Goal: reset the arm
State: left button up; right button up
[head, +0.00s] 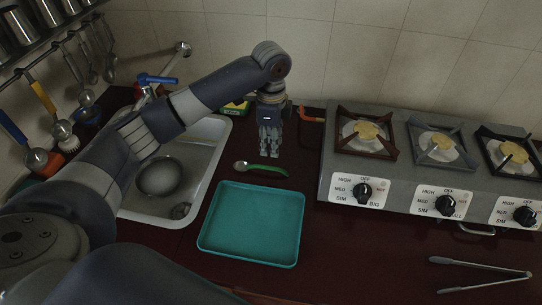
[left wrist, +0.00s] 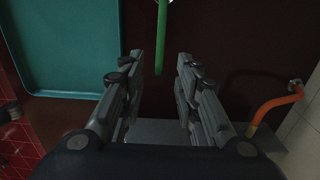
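My left arm reaches in from the left in the head view and over the sink. Its gripper (head: 269,150) points down above the dark counter, behind the teal tray. In the left wrist view the two fingers (left wrist: 162,68) stand apart with nothing held between them. A spoon with a green handle (head: 268,170) lies on the counter just in front of the gripper; its green handle (left wrist: 162,35) shows beyond the fingertips in the left wrist view. My right gripper is not in view.
A teal tray (head: 251,224) lies on the counter. A sink (head: 199,171) with a round bowl (head: 159,177) is at left. A stove (head: 419,180) stands at right, with metal tongs (head: 479,266) in front. Utensils hang at upper left. An orange hook-shaped piece (left wrist: 271,108) is beside the gripper.

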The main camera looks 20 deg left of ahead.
pick_arm(q)
jog(key=shift+r, duration=0.95)
